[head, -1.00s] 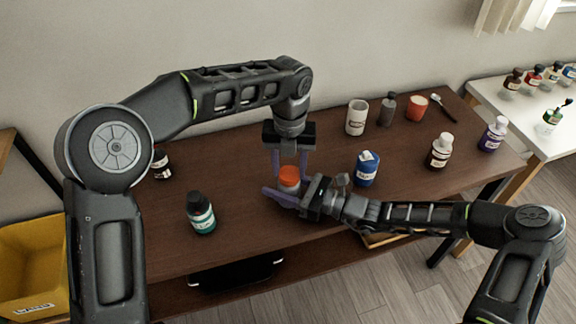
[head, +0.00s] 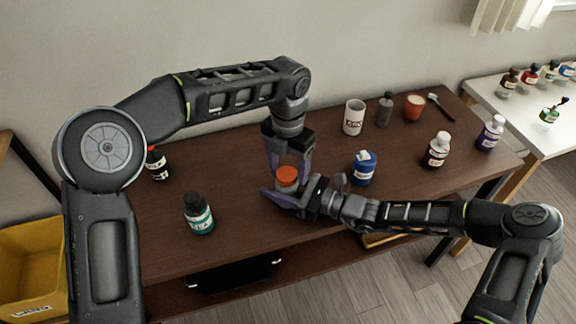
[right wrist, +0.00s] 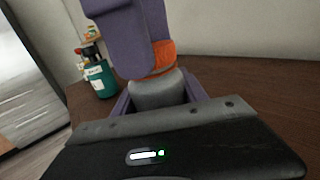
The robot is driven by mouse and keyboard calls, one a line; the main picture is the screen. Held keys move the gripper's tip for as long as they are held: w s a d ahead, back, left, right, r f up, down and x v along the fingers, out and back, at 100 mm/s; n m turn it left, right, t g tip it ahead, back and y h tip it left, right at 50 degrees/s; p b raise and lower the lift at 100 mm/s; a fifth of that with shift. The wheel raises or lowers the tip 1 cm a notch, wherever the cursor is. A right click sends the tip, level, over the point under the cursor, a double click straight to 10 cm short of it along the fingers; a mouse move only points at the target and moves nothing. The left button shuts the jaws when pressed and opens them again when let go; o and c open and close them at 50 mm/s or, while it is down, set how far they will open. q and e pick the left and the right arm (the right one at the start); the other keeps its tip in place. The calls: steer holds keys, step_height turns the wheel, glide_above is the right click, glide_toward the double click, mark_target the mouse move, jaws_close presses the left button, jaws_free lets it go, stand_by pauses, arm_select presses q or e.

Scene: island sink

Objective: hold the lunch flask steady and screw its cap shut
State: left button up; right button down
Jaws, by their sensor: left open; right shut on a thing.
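The lunch flask (head: 286,186) is a light grey container with an orange cap (head: 287,174) on top, upright near the middle of the brown table. My right gripper (head: 283,196) comes in from the right, low, and is shut on the flask body. In the right wrist view the grey flask body (right wrist: 158,92) sits between the purple fingers, with the orange cap (right wrist: 163,55) above. My left gripper (head: 288,165) points down from above with its fingers open around the cap. Whether the fingers touch the cap I cannot tell. One finger hides part of the cap in the right wrist view.
A blue bottle (head: 363,168) stands close to the right of the flask. A teal bottle (head: 198,213) stands to the left front. A white mug (head: 353,117), a grey bottle (head: 384,110) and a red cup (head: 414,107) stand at the back. A dark-and-white bottle (head: 437,150) is further right.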

arm_select(q)
steer(key=shift+r, duration=2.25)
steer(key=shift+d, duration=0.1)
steer(key=shift+c, duration=0.4)
